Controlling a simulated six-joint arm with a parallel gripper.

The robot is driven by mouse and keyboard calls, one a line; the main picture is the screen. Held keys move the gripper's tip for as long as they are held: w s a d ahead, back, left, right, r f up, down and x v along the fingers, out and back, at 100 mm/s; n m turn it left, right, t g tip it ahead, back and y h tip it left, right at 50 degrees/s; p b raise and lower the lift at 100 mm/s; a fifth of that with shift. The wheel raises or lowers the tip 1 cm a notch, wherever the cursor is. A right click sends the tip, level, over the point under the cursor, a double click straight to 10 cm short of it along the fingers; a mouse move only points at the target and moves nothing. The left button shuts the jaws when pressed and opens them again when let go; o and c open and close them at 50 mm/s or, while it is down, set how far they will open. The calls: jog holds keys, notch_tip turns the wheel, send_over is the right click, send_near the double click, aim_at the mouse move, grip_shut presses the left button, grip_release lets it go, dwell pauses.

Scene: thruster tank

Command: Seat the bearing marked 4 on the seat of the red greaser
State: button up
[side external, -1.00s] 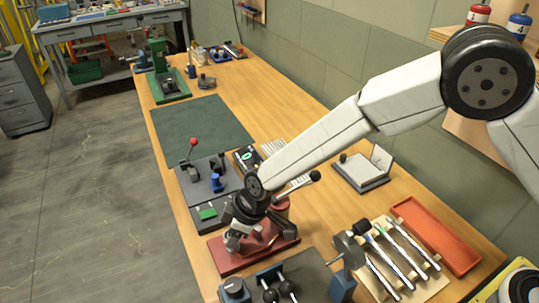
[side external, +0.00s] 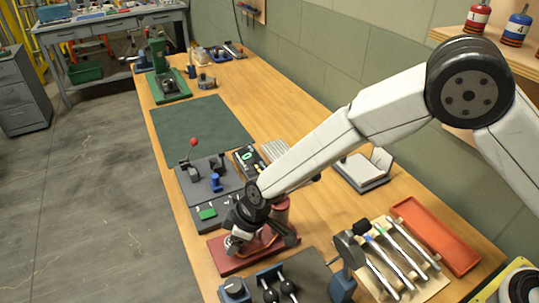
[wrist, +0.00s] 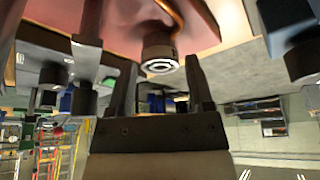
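The red greaser (side external: 226,262) stands on the bench at the lower middle of the side view, and its red body also fills the top of the wrist view (wrist: 205,22). My gripper (side external: 234,246) is low over the greaser's left part. In the wrist view my gripper (wrist: 161,75) has its two dark fingers apart, with a gap between them. A dark round part with a pale ringed face (wrist: 160,62) shows at the red body, between and just beyond the fingertips. I cannot tell whether it is the bearing or the seat. No number 4 is readable on it.
A grey fixture with a red-knobbed lever (side external: 194,142) and a blue piece (side external: 215,182) stand behind the greaser. A clamp fixture (side external: 275,285) is in front. A tool rack (side external: 395,262) and an orange tray (side external: 435,235) are right.

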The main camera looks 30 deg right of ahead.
jog(key=shift+o, duration=1.1)
jog(key=shift+r, duration=0.15)
jog(key=v, duration=0.7)
jog(key=shift+r, duration=0.3)
jog(key=shift+s+d, duration=0.1)
